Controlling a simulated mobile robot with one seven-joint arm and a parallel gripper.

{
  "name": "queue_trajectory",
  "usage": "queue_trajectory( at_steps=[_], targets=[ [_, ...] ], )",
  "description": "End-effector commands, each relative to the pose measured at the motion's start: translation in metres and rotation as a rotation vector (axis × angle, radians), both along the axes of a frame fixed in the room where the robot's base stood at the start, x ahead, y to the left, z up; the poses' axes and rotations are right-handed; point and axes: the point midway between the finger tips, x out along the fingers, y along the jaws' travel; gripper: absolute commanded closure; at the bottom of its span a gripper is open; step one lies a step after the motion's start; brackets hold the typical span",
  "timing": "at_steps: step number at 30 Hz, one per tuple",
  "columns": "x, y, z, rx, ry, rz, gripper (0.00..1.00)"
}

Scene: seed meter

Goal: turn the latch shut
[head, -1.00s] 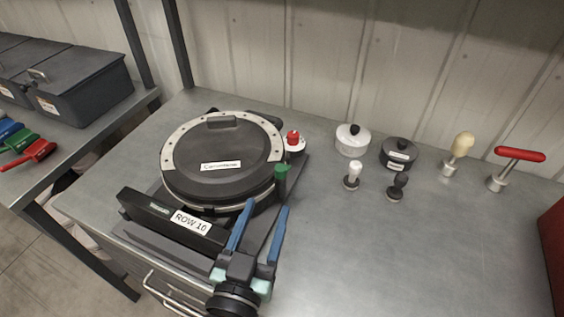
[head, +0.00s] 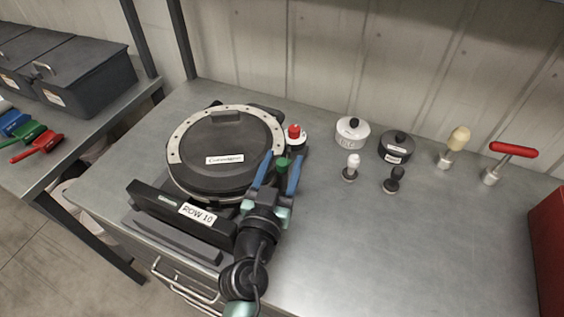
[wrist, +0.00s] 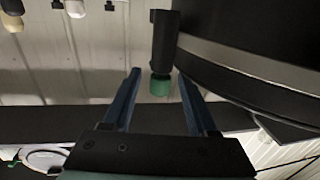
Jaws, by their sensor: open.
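The seed meter (head: 212,170) is a round black housing with a pale, dotted rim and a labelled lid, lying on the bench. Its latch has a green tip (head: 283,164) at the right side of the housing. In the wrist view the latch is a dark arm (wrist: 164,42) ending in a green tip (wrist: 160,87). My gripper (head: 283,155) is open, with blue fingers on either side of the green tip. In the wrist view the tip lies between the fingers (wrist: 159,73), with a gap on both sides. The fingers do not grip it.
A red-topped knob (head: 294,133) stands just behind the latch. A black bar labelled ROW 10 (head: 180,211) lies in front of the meter. White (head: 352,134) and black (head: 396,147) lidded pots, small stamps and a red T-handle (head: 513,149) stand right. The bench's front right is clear.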

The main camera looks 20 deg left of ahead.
Motion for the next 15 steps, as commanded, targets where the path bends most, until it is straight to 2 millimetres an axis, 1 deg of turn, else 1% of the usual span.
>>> queue_trajectory(
  at_steps=[1, 5, 6, 8, 9, 10, 15],
  targets=[
    [-0.0002, -0.0001, -0.0001, 0.0, 0.0, 0.0, 0.47],
    [-0.0003, -0.0001, 0.0, 0.0, 0.0, 0.0, 0.7],
    [-0.0003, -0.0001, 0.0, 0.0, 0.0, 0.0, 0.78],
    [-0.0003, -0.0001, 0.0, 0.0, 0.0, 0.0, 0.88],
    [-0.0004, -0.0002, 0.0, 0.0, 0.0, 0.0, 0.95],
    [-0.0004, -0.0001, 0.0, 0.0, 0.0, 0.0, 1.0],
    [-0.0004, -0.0001, 0.0, 0.0, 0.0, 0.0, 1.0]
  ],
)
